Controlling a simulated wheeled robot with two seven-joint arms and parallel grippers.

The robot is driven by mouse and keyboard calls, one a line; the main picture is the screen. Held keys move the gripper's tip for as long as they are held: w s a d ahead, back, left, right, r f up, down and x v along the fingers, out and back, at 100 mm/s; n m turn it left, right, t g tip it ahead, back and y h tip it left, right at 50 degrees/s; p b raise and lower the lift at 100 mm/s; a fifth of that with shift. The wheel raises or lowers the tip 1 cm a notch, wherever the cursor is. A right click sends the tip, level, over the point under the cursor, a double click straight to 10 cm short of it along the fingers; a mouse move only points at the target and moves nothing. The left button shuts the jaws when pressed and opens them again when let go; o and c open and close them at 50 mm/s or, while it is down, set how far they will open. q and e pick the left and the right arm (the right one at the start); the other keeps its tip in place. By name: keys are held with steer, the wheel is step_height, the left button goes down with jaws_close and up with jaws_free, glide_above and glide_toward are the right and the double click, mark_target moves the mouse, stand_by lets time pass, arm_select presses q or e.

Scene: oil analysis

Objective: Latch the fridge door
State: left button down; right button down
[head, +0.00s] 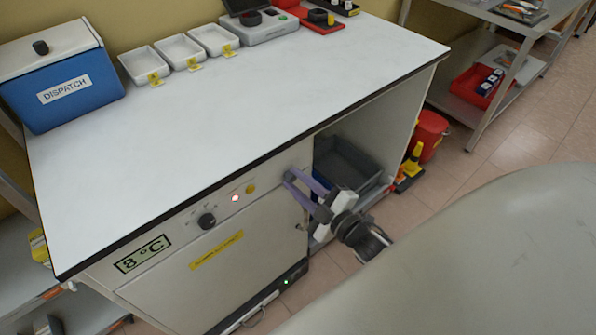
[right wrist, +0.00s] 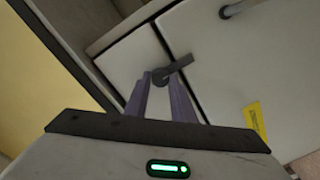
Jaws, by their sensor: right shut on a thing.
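The fridge door (head: 205,275) is a pale panel with a yellow label, set under the white bench. It looks closed or nearly so; I cannot tell if it is fully flush. My right gripper (head: 288,178) reaches to the upper right edge of the fridge front. In the right wrist view, its purple fingers (right wrist: 160,80) are shut on a dark latch lever (right wrist: 178,66), which lies aslant across the seam beside the door (right wrist: 235,75). The fingers partly hide the lever's near end. My left gripper is not in view.
An open bay with a grey crate (head: 345,165) is right of the fridge. A blue dispatch box (head: 62,90) and white trays (head: 180,52) stand on the bench.

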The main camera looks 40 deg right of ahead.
steer(key=c, duration=1.5)
jaws_free()
steer(key=s, duration=1)
steer(key=shift+s+d+r, duration=0.15)
steer(key=shift+d+r, duration=0.1)
steer(key=shift+d, duration=0.15)
steer(key=s+a+f+m+g, duration=0.3)
steer(key=a+f, duration=0.1)
steer(key=s+a+f+m+g, duration=0.3)
steer(key=a+f, duration=0.1)
steer(key=a, duration=0.1)
steer(key=s+a+f+m+g+y, duration=0.1)
steer(key=s+a+f+m+g, duration=0.2)
steer(key=a+f, duration=0.1)
steer(key=shift+s+a+f, duration=0.25)
steer(key=shift+a, duration=0.35)
